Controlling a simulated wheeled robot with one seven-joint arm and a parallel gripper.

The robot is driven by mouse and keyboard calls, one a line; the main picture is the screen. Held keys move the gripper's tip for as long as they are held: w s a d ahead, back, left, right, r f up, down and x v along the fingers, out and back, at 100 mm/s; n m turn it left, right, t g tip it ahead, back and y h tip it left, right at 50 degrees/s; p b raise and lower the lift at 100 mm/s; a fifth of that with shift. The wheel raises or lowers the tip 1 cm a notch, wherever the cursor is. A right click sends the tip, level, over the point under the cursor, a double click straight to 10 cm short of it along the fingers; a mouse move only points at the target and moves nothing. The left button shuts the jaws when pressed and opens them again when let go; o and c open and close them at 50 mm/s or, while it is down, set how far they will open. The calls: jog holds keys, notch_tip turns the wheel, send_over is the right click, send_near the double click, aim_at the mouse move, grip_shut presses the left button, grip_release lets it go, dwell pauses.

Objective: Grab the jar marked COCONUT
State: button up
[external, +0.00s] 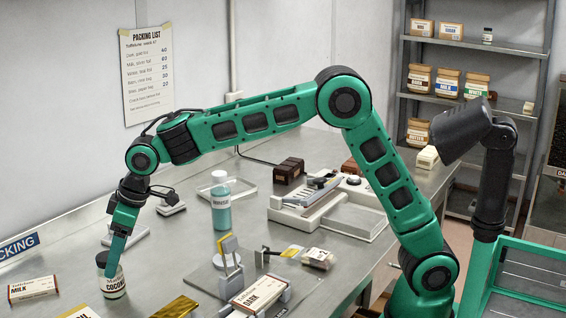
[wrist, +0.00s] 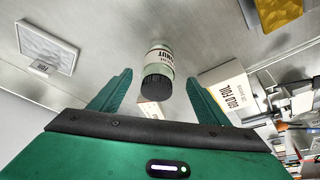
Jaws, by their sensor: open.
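The COCONUT jar (external: 114,285), pale with a dark lid, stands upright on the metal bench at the front left. Part of its label is hidden behind a green finger of my gripper (external: 112,258), which points down at it. In the wrist view the jar (wrist: 160,60) shows its dark lid towards me and a partly readable label. My gripper (wrist: 158,75) is open, with one finger on each side of the jar in the picture. The jar seems to lie at or just beyond the fingertips; I cannot tell whether either finger touches it.
A MILK box (external: 34,288) lies left of the jar. A gold sheet (external: 175,307) and a DARK box (external: 258,293) lie to its right. A GOLD FOIL box (wrist: 222,85) is near the right finger in the wrist view. A RINSE bottle (external: 221,210) stands farther back.

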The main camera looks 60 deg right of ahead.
aim_at(115, 288)
jog(key=x, duration=0.7)
jog(key=shift+w+f, duration=0.2)
jog(key=shift+f, duration=0.05)
jog(key=shift+r, duration=0.1)
jog(key=c, duration=1.3)
jog(key=shift+c, duration=0.2)
